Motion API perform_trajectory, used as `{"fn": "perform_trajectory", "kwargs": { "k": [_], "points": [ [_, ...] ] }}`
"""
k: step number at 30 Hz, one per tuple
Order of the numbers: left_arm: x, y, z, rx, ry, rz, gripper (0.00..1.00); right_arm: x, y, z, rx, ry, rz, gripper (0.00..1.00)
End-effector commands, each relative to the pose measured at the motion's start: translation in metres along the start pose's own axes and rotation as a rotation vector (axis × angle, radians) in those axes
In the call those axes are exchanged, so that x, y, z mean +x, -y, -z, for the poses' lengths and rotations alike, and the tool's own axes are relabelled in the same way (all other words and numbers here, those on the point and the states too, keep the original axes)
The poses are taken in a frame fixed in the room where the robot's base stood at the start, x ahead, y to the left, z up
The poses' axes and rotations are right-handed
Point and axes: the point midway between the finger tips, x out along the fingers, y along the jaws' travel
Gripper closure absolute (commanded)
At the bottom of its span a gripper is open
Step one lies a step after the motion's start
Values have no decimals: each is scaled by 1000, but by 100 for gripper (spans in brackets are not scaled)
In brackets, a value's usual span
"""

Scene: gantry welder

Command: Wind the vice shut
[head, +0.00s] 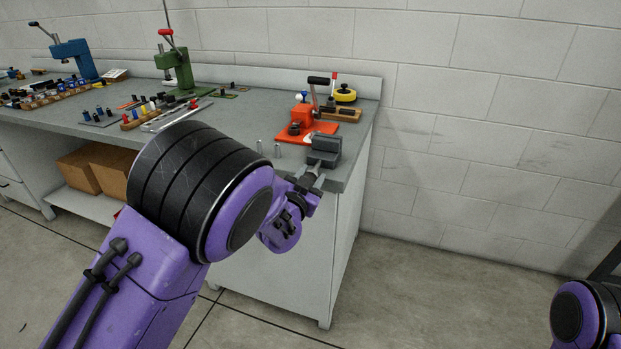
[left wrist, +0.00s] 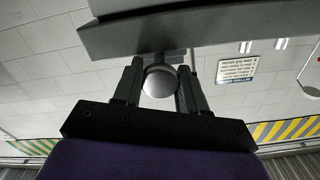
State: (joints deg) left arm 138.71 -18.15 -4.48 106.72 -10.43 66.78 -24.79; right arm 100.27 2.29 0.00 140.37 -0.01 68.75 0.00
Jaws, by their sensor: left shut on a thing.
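The grey vice (head: 324,150) sits at the front right corner of the workbench. In the left wrist view the dark underside or front of the vice (left wrist: 190,30) fills the top. My left gripper (head: 307,182) is at the near side of the vice. In the left wrist view its two fingers (left wrist: 159,88) stand on either side of a round, shiny knob, the vice handle (left wrist: 160,82), and are shut on it. The gap between the vice jaws is too small to judge. My right gripper is out of view; only part of my right arm shows at the lower right.
The grey workbench (head: 225,125) carries an orange press (head: 303,117) behind the vice, a green press (head: 177,70) and a blue press (head: 74,58) farther left. Two small metal cylinders (head: 277,150) stand left of the vice. The floor right of the bench is clear.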

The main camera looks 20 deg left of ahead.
Motion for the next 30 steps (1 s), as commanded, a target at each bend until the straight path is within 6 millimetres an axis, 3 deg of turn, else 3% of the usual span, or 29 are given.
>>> {"fn": "perform_trajectory", "kwargs": {
  "k": [8, 9, 11, 22, 26, 30],
  "points": [
    [-1, -1, -2, 1, 6, -2, 89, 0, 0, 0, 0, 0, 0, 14],
    [-1, -1, -2, 1, 6, -2, 49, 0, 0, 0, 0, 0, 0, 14],
    [-1, -1, -2, 0, 6, -2, 33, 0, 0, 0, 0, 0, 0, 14],
    [0, 3, 8, -1, 0, 1, 33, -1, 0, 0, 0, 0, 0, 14],
    [-3, 11, 35, 0, 0, 0, 33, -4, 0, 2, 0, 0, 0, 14],
    [-30, 14, 68, 1, -1, 0, 33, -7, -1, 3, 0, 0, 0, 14]
  ]
}}
